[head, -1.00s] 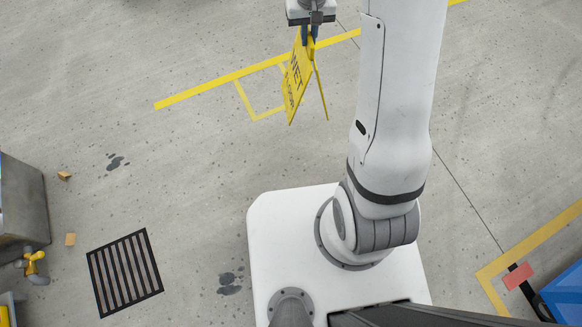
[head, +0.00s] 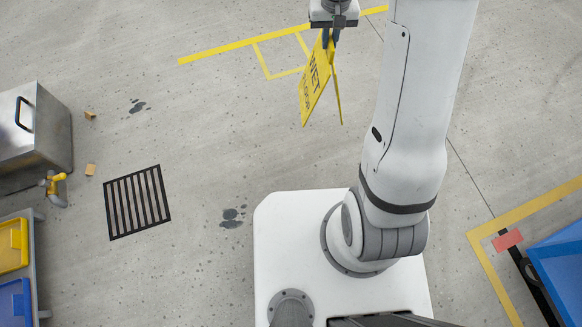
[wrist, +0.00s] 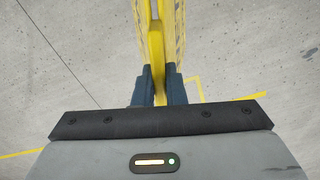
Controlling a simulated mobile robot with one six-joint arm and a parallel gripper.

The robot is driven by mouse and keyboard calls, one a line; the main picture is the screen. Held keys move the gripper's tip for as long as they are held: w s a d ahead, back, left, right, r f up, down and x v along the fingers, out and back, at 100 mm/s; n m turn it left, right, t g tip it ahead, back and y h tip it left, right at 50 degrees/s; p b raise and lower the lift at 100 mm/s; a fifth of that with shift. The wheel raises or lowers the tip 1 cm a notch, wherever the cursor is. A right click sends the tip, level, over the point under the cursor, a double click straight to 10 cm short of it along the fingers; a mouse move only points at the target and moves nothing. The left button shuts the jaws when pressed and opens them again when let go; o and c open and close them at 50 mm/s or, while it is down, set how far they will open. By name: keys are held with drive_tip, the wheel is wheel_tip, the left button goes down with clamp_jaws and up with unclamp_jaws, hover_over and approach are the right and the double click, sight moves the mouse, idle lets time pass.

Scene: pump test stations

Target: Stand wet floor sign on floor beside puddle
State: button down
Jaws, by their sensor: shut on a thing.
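The yellow wet floor sign (head: 315,86) hangs from my gripper (head: 328,38) in the upper middle of the head view, its two panels partly spread. My gripper is shut on its top edge. In the wrist view the sign (wrist: 157,50) stands between the two dark fingers (wrist: 157,88). It looks held above the floor, but the height is hard to judge. Small dark wet patches show on the floor: one (head: 232,217) beside my white base, another (head: 137,106) farther off at the left. I cannot tell which one is the puddle.
A dark floor grate (head: 138,202) lies left of my base. A metal cabinet (head: 30,130), a yellow valve (head: 55,182) and a rack with bins (head: 14,247) line the left edge. A blue container (head: 560,265) stands at right.

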drive_tip(key=shift+d, duration=0.1)
drive_tip(key=s+a+f+n+p, duration=0.2)
drive_tip(key=s+a+f, duration=0.35)
drive_tip(key=f, duration=0.25)
drive_tip(key=s+a+f+n+p, duration=0.1)
drive_tip(key=s+a+f+p, duration=0.2)
drive_tip(key=s+a+f, duration=0.45)
wheel_tip(320, 180, down, 12)
drive_tip(key=w+d+b, duration=0.1)
drive_tip(key=b, duration=0.3)
drive_tip(key=shift+w+r, duration=0.15)
drive_tip(key=shift+w, duration=0.1)
drive_tip(key=shift+d+b, duration=0.1)
drive_tip(key=shift+b, duration=0.2)
drive_tip(key=shift+f, duration=0.25)
drive_tip(key=c, duration=1.5)
unclamp_jaws()
drive_tip(key=shift+r, duration=0.1)
